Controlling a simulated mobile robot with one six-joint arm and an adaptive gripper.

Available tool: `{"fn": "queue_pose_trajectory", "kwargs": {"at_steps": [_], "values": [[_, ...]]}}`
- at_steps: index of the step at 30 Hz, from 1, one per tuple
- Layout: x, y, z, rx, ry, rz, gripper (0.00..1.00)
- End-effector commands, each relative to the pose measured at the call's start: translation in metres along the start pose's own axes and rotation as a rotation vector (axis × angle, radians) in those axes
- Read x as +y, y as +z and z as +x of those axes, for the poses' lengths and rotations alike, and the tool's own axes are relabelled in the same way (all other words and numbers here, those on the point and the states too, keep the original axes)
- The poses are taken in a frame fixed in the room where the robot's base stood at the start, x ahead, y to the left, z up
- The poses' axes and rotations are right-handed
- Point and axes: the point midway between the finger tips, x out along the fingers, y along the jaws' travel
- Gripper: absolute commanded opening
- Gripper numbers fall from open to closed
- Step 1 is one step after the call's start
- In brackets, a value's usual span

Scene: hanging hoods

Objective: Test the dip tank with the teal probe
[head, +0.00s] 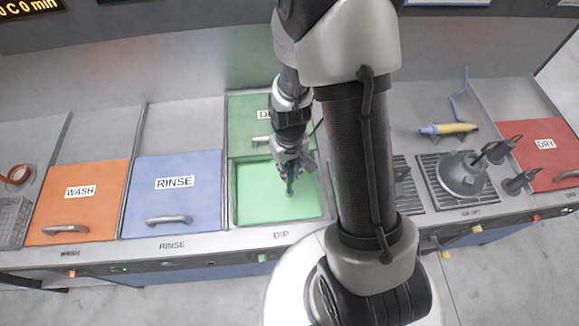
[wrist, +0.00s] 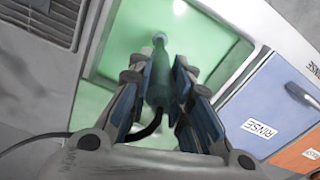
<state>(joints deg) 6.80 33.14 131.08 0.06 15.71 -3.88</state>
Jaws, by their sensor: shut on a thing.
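The dip tank (head: 252,205) is open in the head view, with green liquid inside and its green lid (head: 245,140) slid back behind the opening. My gripper (head: 290,172) is over the tank's right half, shut on the teal probe (wrist: 160,82). In the head view the probe (head: 290,188) points down toward the liquid. I cannot tell whether the tip touches the liquid.
The orange WASH lid (head: 80,205) and blue RINSE lid (head: 172,195) are shut, left of the tank. To the right are a grey conical object (head: 463,178) on a grille, a yellow tool (head: 450,128) and the red DRY lid (head: 540,150). My arm hides the counter just right of the tank.

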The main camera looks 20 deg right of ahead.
Motion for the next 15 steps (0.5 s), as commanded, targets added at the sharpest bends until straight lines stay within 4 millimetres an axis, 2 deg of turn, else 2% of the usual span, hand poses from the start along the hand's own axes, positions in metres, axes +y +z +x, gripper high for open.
{"fn": "queue_pose_trajectory", "kwargs": {"at_steps": [5,15], "values": [[0.000,0.000,0.003,0.000,0.000,0.000,0.00],[0.000,0.000,0.029,-0.001,0.000,0.000,0.00]]}}
